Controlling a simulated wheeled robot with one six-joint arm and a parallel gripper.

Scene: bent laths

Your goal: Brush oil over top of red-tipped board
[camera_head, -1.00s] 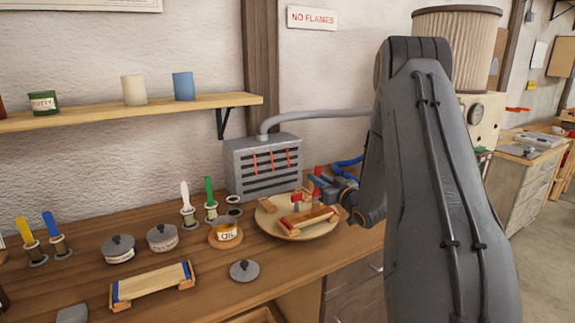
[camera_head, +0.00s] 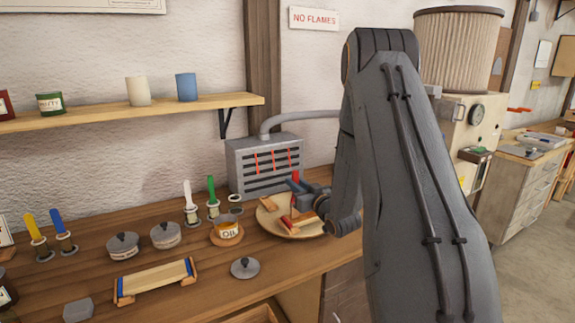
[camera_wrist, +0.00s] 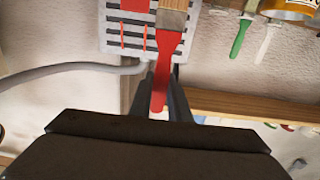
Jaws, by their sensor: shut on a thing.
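My gripper (camera_head: 308,192) is shut on a red-handled brush (camera_wrist: 167,52), whose pale ferrule or bristle part reaches the top edge of the wrist view. In the head view the brush's red handle (camera_head: 295,176) stands up at the gripper. The red-tipped board (camera_head: 303,216) lies on a round wooden plate (camera_head: 270,225), below and partly hidden by my gripper. I cannot tell whether the bristles touch it. The oil pot (camera_head: 228,229), labelled OIL, stands open on a round wooden coaster to the left of the plate.
A blue-tipped board (camera_head: 155,279) lies at the front left. A grey lid (camera_head: 245,267) lies in front of the oil pot. Lidded pots (camera_head: 165,236) and upright brushes (camera_head: 212,190) stand to the left. A grey slatted vent box (camera_head: 265,165) stands behind the plate.

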